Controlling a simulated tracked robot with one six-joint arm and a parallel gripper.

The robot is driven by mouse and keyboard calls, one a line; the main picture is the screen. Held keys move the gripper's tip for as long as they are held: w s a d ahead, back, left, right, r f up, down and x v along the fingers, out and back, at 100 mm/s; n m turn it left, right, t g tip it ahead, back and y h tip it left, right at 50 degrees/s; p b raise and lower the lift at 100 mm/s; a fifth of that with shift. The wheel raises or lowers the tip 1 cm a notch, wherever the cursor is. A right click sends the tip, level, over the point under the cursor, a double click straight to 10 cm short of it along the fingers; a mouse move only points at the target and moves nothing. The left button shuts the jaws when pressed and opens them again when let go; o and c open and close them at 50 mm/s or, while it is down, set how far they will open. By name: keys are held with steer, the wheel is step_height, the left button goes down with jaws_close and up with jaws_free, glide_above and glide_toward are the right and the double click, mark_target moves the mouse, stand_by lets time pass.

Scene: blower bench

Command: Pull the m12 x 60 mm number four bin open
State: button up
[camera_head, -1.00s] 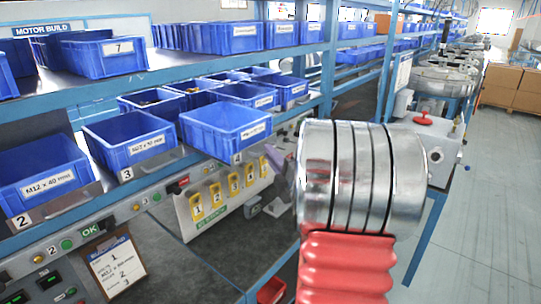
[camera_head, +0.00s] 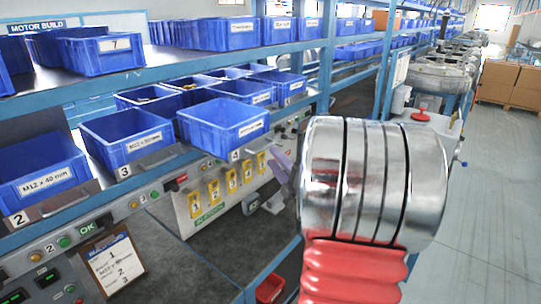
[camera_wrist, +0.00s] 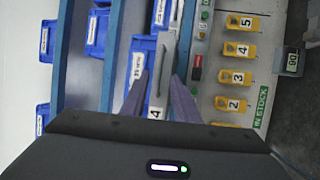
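The number four bin (camera_head: 222,122) is a blue open-topped box at the right end of the lower shelf row, above a "4" tag. Its white label is too blurred to read. In the wrist view, the bin's blue front (camera_wrist: 142,48) with its label shows sideways beyond my fingers. A grey handle bar (camera_wrist: 168,55) runs along it. My gripper (camera_wrist: 160,88) has two purple fingers spread apart, pointing toward the handle, with a gap between them. In the head view, my gripper (camera_head: 282,165) is partly hidden by my arm, right of the bin.
The number three bin (camera_head: 128,137) and number two bin (camera_head: 38,172) stand to the left. Below are yellow numbered tags (camera_head: 231,180) on a grey panel and a dark bench top (camera_head: 200,240). A blue shelf post (camera_head: 326,60) stands behind my arm.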

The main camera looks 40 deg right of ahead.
steer(key=v, duration=0.9)
stand_by(0.4)
steer(key=w+a+m+g, duration=0.7)
steer(key=a+m, duration=0.2)
steer(key=a, duration=0.4)
steer(key=s+a+f+m+g+y, duration=0.2)
steer(key=s+a, duration=0.5)
steer(key=a, duration=0.4)
steer(key=s+a+f+m+g+y, duration=0.2)
steer(key=s+a, duration=0.5)
steer(key=a, duration=0.5)
steer(key=g+y, duration=0.1)
steer(key=g, duration=0.1)
steer(key=shift+a+f+m+g+y, duration=0.2)
steer(key=shift+m+g+y, duration=0.1)
steer(key=shift+m+y, duration=0.1)
